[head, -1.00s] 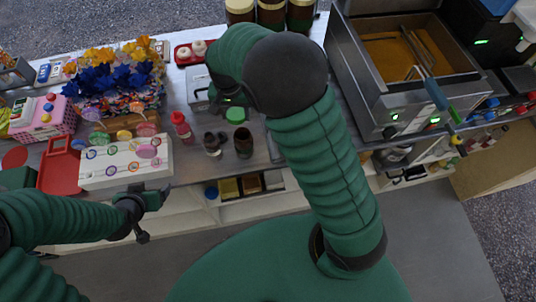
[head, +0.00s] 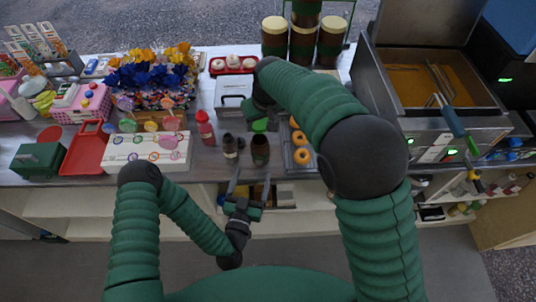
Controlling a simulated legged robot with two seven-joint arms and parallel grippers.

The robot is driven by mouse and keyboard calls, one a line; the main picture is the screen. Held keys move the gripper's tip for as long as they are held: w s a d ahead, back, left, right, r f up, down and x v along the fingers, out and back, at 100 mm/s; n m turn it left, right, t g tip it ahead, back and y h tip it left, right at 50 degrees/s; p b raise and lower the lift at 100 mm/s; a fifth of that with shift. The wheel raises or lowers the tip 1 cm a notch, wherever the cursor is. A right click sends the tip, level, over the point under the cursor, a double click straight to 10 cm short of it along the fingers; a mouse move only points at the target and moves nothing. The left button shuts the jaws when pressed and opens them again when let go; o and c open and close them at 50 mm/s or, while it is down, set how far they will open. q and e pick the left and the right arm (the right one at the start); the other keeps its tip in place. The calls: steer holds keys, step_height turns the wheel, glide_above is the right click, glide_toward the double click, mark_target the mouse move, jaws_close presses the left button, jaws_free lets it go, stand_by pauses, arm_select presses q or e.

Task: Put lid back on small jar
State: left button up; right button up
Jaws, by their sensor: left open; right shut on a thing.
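Two small dark brown jars stand side by side on the counter in the head view. The right jar (head: 260,152) looks open at the top, and the left jar (head: 230,147) has a pale label. A round green lid (head: 260,126) shows just behind the right jar. My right gripper (head: 259,114) points down over the lid and is shut on it; its fingers are mostly hidden by the wrist. My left gripper (head: 250,182) is open and empty, in front of the counter edge below the jars.
A red-capped bottle (head: 205,129) stands left of the jars. A tray of orange rings (head: 301,157) is close on the right. A white board with coloured rings (head: 118,152) lies left, and a metal fryer (head: 430,90) stands right.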

mark_target(260, 147)
arm_select(q)
steer(key=x, duration=1.2)
steer(key=shift+a, duration=0.1)
jaws_close()
stand_by(0.4)
